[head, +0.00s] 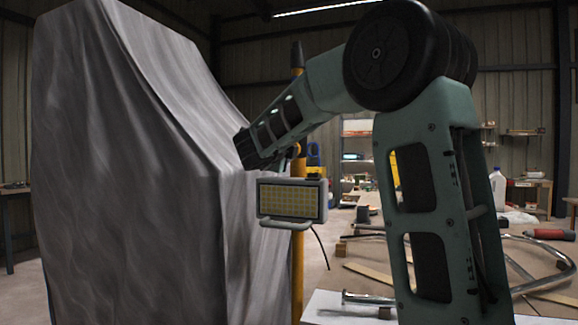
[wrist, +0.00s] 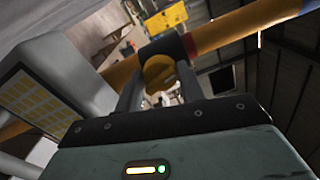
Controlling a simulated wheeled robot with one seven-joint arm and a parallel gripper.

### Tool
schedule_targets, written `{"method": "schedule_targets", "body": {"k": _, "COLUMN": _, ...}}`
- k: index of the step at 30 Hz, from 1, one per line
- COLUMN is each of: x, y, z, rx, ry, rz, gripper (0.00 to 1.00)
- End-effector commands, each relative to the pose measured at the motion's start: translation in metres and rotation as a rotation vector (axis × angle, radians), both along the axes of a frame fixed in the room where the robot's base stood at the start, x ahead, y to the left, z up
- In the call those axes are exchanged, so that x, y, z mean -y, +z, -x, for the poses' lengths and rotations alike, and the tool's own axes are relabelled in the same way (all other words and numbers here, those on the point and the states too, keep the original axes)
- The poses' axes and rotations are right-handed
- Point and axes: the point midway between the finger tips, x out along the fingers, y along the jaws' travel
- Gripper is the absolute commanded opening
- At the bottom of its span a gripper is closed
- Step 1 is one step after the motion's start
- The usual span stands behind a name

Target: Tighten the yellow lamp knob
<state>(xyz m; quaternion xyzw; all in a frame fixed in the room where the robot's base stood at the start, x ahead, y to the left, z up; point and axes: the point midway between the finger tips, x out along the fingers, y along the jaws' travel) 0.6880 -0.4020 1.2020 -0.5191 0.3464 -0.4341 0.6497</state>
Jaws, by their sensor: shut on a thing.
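The work lamp (head: 291,201), with a grid of yellow cells in a light frame, hangs on a yellow pole (head: 297,265) beside the grey draped shape. In the wrist view the lamp (wrist: 62,85) is at the left and the pole (wrist: 245,25) runs slantwise across the top. The round yellow knob (wrist: 158,72) sits at a dark clamp on the pole. My gripper (wrist: 158,88) has one finger on each side of the knob and is shut on it. In the head view my gripper (head: 291,155) reaches the pole just above the lamp; the knob is not clearly visible there.
A large grey draped shape (head: 140,170) fills the left, close to my gripper. A dark cable (head: 321,247) hangs below the lamp. Bent metal tubing (head: 520,245) and a white jug (head: 497,188) are at the right. Shelves stand along the back wall.

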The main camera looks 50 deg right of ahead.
Motion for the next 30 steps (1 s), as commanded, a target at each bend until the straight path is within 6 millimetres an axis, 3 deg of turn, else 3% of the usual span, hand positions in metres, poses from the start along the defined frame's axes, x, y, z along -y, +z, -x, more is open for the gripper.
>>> {"method": "schedule_targets", "body": {"k": 1, "x": 0.0002, "y": -0.0071, "z": 0.0005, "rx": 0.036, "ry": -0.002, "rz": -0.017, "gripper": 0.16}}
{"method": "schedule_targets", "body": {"k": 12, "x": 0.0003, "y": -0.0042, "z": 0.0001, "rx": 0.231, "ry": -0.001, "rz": -0.1, "gripper": 0.16}}
{"method": "schedule_targets", "body": {"k": 30, "x": 0.0004, "y": -0.0008, "z": 0.0001, "rx": 0.292, "ry": -0.001, "rz": -0.125, "gripper": 0.16}}
